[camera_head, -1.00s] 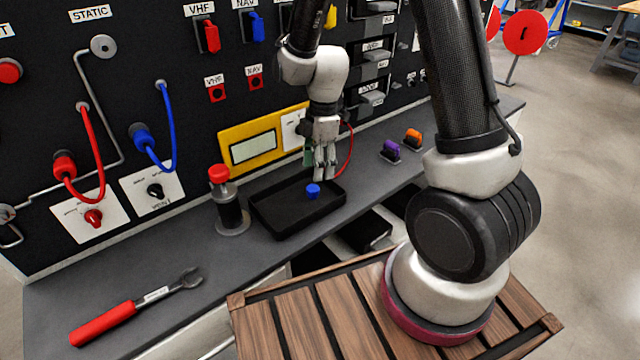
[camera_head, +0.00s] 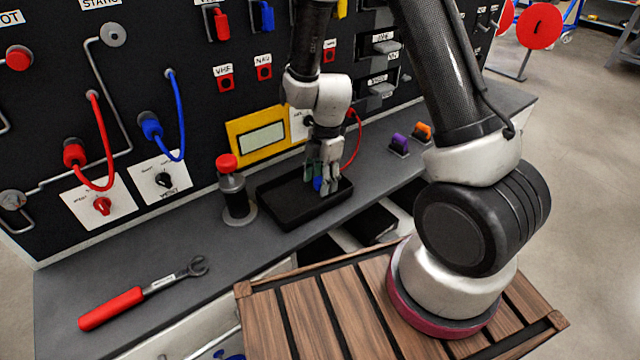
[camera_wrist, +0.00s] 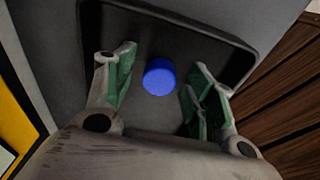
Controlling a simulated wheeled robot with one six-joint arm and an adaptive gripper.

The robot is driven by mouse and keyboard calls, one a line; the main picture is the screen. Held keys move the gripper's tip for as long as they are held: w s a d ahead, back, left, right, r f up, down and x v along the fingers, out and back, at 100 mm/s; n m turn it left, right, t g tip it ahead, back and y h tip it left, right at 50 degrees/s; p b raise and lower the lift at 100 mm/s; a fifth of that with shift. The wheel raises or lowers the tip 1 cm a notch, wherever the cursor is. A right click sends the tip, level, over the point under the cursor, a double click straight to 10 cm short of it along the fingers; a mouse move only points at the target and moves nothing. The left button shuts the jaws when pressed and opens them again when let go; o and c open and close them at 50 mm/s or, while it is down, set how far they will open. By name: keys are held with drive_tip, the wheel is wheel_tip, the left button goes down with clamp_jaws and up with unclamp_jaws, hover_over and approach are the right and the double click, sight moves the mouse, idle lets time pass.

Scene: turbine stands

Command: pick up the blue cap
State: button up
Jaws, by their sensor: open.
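The blue cap (camera_wrist: 159,76) lies in the black tray and shows whole in the wrist view, a small round disc. In the head view the cap (camera_head: 318,184) is partly hidden by the fingers. The black tray (camera_head: 282,222) stands on the grey bench below the panel; its rim also shows in the wrist view (camera_wrist: 262,68). My gripper (camera_wrist: 157,90) is open, with its green-padded fingers on either side of the cap. In the head view my gripper (camera_head: 321,186) points down inside the tray's outline. I cannot tell whether either finger touches the cap.
A red-topped cylinder (camera_head: 234,190) stands close to the tray's left. A red-handled wrench (camera_head: 140,295) lies on the bench at left. Purple (camera_head: 399,144) and orange (camera_head: 423,132) items sit to the right. A yellow-framed display (camera_head: 260,138) is behind the tray.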

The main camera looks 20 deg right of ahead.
sight(320, 179)
drive_tip(key=shift+f, duration=0.1)
drive_tip(key=shift+c, duration=0.3)
drive_tip(key=c, duration=0.8)
wheel_tip(320, 179, up, 10)
drive_tip(key=shift+c, duration=0.3)
clamp_jaws()
drive_tip(key=shift+w, duration=0.15)
